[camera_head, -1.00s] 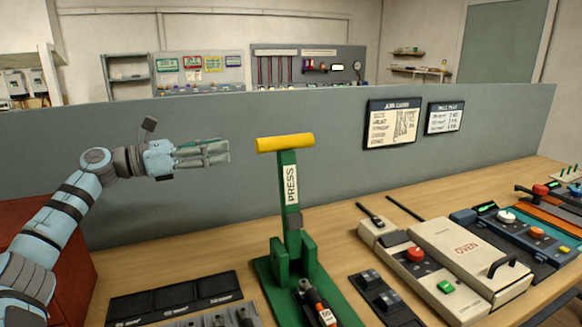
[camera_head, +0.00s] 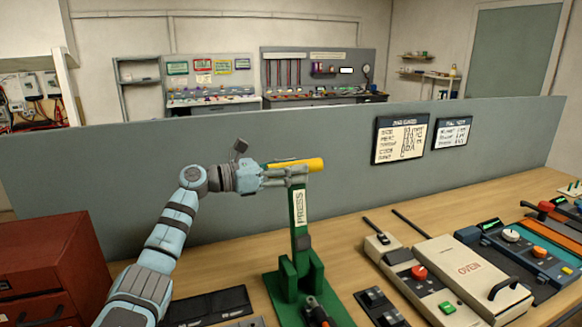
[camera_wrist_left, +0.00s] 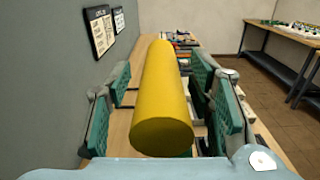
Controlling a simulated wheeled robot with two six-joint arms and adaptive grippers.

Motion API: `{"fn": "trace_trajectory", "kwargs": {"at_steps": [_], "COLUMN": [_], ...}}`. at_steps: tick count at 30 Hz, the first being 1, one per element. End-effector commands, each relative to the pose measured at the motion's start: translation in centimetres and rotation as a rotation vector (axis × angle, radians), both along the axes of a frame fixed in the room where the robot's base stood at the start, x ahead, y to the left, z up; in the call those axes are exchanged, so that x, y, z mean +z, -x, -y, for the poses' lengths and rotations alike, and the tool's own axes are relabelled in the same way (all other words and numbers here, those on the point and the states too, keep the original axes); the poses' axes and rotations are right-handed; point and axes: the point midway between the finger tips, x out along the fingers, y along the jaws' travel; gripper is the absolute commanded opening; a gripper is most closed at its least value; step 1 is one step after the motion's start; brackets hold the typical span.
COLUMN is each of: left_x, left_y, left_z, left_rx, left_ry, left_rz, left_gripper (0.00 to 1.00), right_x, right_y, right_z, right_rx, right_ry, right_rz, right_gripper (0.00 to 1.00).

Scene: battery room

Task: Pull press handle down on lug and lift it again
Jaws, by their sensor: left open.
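The green press (camera_head: 302,225) stands on the bench with its lever upright, marked PRESS. Its yellow handle (camera_head: 312,164) lies crosswise on top of the lever. My left gripper (camera_head: 290,174) is at the left end of the handle. In the left wrist view, the yellow handle (camera_wrist_left: 161,100) lies between the open fingers (camera_wrist_left: 165,100), with a gap to the pads on the right side. A dark tool or cable with an orange part (camera_head: 318,313) lies at the press base, cut off by the lower edge; the lug itself cannot be made out. My right gripper is not in view.
A cream OVEN box (camera_head: 470,268) and a control unit with a red knob (camera_head: 419,272) stand to the right. A grey partition (camera_head: 240,225) runs behind the bench. A red drawer cabinet (camera_head: 50,265) is at left.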

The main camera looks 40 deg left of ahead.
Motion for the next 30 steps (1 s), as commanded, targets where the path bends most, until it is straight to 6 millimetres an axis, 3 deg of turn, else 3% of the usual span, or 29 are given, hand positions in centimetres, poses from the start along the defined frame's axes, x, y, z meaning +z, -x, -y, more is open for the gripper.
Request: {"fn": "trace_trajectory", "kwargs": {"at_steps": [3, 12, 23, 30], "left_x": [0.0, 0.0, 0.2, 0.3], "left_y": [0.0, 0.0, 0.4, 2.1], "left_z": [0.0, -0.1, 0.4, 2.8], "left_rx": [0.000, 0.002, 0.004, 0.002], "left_ry": [0.000, 0.001, -0.020, -0.111], "left_rz": [0.000, 0.001, 0.019, 0.081], "left_gripper": [0.48, 0.00, 0.00, 0.00], "right_x": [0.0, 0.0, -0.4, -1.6], "right_y": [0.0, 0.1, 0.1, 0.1], "right_z": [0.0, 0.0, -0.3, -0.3], "right_rx": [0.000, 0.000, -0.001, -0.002], "right_ry": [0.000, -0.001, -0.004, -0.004], "right_rz": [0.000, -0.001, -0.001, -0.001], "right_gripper": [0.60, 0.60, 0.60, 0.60]}}
